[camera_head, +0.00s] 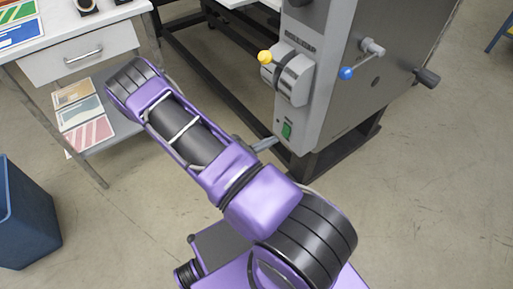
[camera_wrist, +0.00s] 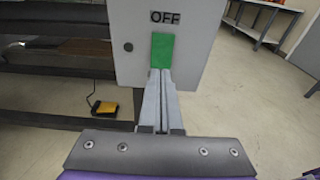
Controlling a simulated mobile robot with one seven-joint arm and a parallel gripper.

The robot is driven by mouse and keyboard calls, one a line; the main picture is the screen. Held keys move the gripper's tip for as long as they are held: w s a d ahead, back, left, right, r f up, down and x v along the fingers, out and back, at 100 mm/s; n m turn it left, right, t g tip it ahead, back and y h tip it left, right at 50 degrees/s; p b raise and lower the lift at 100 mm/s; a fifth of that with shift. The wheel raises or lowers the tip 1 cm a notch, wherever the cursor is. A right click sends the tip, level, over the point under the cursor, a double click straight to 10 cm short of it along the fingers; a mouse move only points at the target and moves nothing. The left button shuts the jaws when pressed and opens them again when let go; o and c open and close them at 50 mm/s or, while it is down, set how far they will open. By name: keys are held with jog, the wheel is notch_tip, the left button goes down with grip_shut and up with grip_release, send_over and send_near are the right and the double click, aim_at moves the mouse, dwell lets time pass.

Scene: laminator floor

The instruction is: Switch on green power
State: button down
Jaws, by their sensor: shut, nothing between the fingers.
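The green power switch (camera_head: 287,130) sits low on the front face of the grey laminator (camera_head: 318,100). My gripper (camera_wrist: 160,72) is shut and empty, fingers pointing at the panel. Its tips overlap the lower edge of the green switch in the picture; I cannot tell whether they touch it. In the head view my gripper (camera_head: 268,143) shows just left of and below the switch.
The laminator carries a yellow-knobbed lever (camera_head: 264,57) and a blue-knobbed lever (camera_head: 346,73). A yellow pedal (camera_wrist: 105,108) lies on the floor.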

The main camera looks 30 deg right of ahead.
aim_at(284, 135)
jog(key=shift+w+d+f, duration=0.1)
jog(key=shift+d, duration=0.7)
jog(key=shift+w+d+f, duration=0.1)
jog(key=shift+d, duration=0.65)
jog(key=shift+d+f+b, duration=0.15)
jog(key=shift+d+b, duration=0.1)
jog(key=shift+b, duration=0.05)
jog(key=shift+a, duration=0.1)
jog(key=s+a+f, duration=0.1)
jog(key=a, duration=1.2)
jog(key=shift+a+f, duration=0.3)
jog(key=shift+a, duration=0.1)
